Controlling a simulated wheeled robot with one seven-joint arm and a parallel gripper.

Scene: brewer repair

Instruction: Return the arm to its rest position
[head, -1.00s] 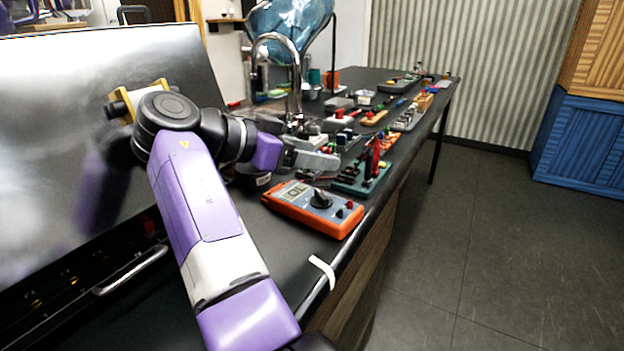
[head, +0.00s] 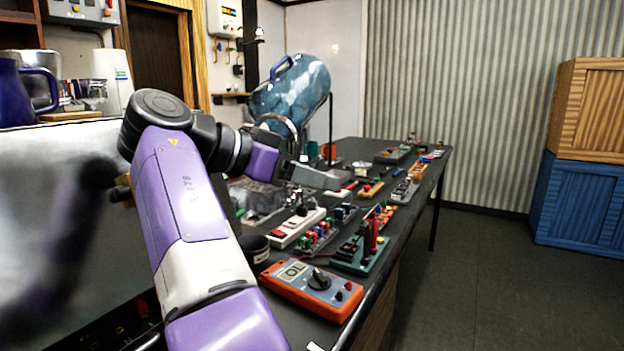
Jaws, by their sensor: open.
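My purple and white arm reaches up from the bottom of the head view and bends to the right at its black joint. My gripper (head: 325,178) is at the end of the arm, above the dark workbench (head: 384,226), and points right. It is small and seen from the side, and I see nothing held in it. Below it on the bench lie small boards and parts. An orange multimeter (head: 312,290) lies near the bench's front edge, below and apart from the gripper.
A large shiny metal panel (head: 60,215) stands close at the left of my arm. A blue water jug (head: 290,92) on a stand and a curved tap are behind the gripper. A white power strip (head: 297,228) lies below. The floor (head: 480,275) at the right is clear.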

